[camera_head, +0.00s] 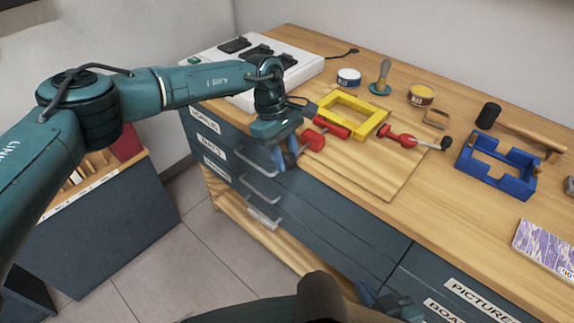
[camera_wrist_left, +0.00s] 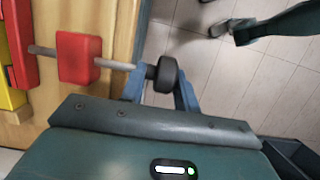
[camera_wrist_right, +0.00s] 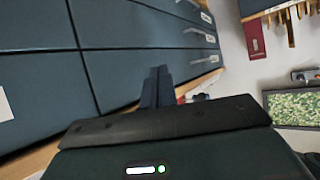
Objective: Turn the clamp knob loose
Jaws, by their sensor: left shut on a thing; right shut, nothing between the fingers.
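In the left wrist view, a black knob (camera_wrist_left: 169,75) sits at the end of a steel screw rod, between the fingers of my left gripper (camera_wrist_left: 160,90), which is shut on it. The rod runs through a red clamp block (camera_wrist_left: 78,57). In the head view, the red block (camera_head: 313,140) lies near the bench's front edge, and my left gripper (camera_head: 287,155) is beside it, over the edge, hiding the knob. A yellow frame (camera_head: 352,113) lies behind the clamp. My right gripper (camera_wrist_right: 157,85) is shut and empty in front of the drawers.
Another red clamp piece (camera_head: 398,138) with a black knob (camera_head: 446,143) lies right of the yellow frame. A blue frame (camera_head: 495,177), a mallet (camera_head: 488,116) and tins (camera_head: 421,95) stand farther right and back. The wooden board (camera_head: 375,172) has bare room in front. Drawer handles (camera_head: 262,190) stick out below.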

